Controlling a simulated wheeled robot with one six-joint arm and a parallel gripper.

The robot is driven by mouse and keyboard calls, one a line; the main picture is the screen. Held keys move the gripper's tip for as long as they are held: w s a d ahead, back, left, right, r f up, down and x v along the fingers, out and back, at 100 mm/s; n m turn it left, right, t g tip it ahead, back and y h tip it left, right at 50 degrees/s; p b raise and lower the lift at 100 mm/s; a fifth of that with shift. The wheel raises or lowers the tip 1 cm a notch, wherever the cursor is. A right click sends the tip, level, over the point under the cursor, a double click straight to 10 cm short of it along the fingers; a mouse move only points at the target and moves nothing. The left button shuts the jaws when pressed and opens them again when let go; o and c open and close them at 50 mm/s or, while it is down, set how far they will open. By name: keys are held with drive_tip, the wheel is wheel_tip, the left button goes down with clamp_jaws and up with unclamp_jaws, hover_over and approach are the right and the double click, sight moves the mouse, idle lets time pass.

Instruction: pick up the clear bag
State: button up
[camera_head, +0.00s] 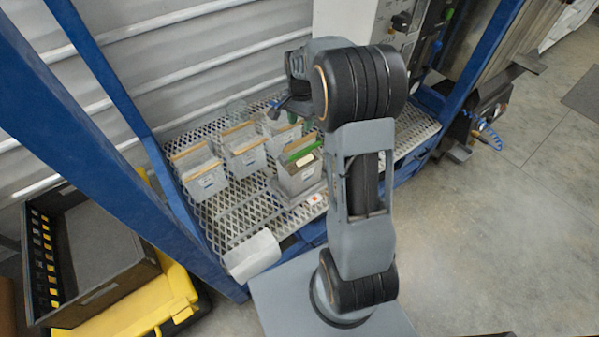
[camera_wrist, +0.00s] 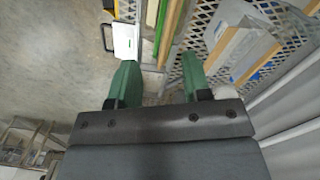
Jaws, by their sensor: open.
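Several clear bags stand upright in the head view, most with a tan bar along the top; one is the front-left bag (camera_head: 205,180), another the middle one (camera_head: 245,160). A greyer container (camera_head: 298,178) with a green bar stands right of them. I cannot tell which bag is meant. In the wrist view my gripper (camera_wrist: 160,82) has two green fingers spread apart with nothing held between them. A green bar (camera_wrist: 172,32) and a tan strip lie just beyond the fingertips. A translucent bag (camera_wrist: 240,48) with a blue mark is to their right.
The bags stand on a metal mesh shelf (camera_head: 235,218) inside a blue frame (camera_head: 100,150). A white box-like item (camera_head: 252,256) is at the shelf's front edge. A black crate (camera_head: 90,255) sits on a yellow case at left. Clear floor (camera_head: 500,230) lies at right.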

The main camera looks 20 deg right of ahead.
sight(300, 140)
drive_tip(key=f+m, duration=0.1)
drive_tip(key=f, duration=0.2)
drive_tip(key=w+f+m, duration=0.1)
drive_tip(key=f, duration=0.3)
drive_tip(key=f+m+b, duration=0.1)
drive_tip(key=f+m, duration=0.1)
drive_tip(key=f, duration=0.2)
drive_tip(key=shift+w+d+f, duration=0.15)
drive_tip(key=shift+d+f, duration=0.05)
idle(0.4)
drive_tip(key=shift+c, duration=0.2)
clamp_jaws()
drive_tip(key=shift+w+r, duration=0.1)
